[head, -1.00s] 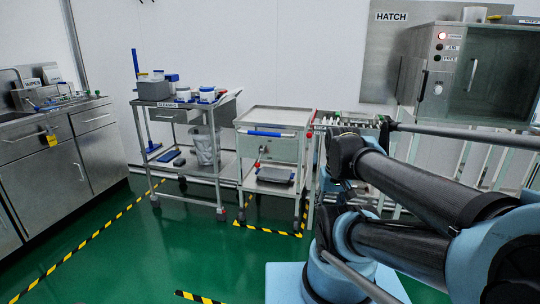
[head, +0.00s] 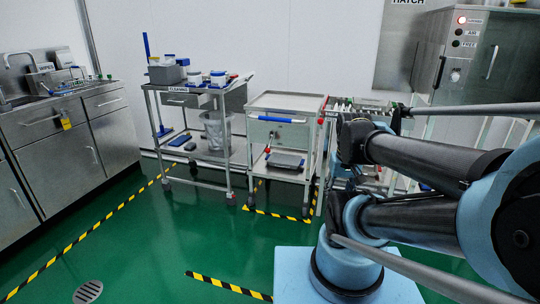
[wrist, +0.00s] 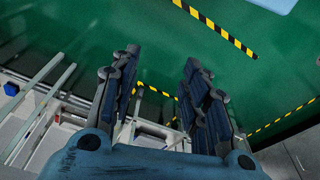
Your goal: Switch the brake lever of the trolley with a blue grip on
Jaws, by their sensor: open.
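The trolley with a blue grip (head: 286,120) stands by the back wall in the head view, with a pale top, a drawer front and a lower shelf. Small red parts (head: 267,150) show on its front left side; I cannot tell whether one is the brake lever or how it is set. My gripper (wrist: 160,60) is open and empty in the wrist view, pointing over the green floor. In the head view I cannot make out its fingers. Trolley frames show low in the wrist view, partly hidden behind the fingers.
A cleaning trolley (head: 206,87) with tubs and a bin stands left of it. A steel sink cabinet (head: 57,145) lines the left wall. A slatted rack (head: 362,104) stands at right, partly behind my arm. Yellow-black tape (head: 228,286) marks the floor; the green floor between is clear.

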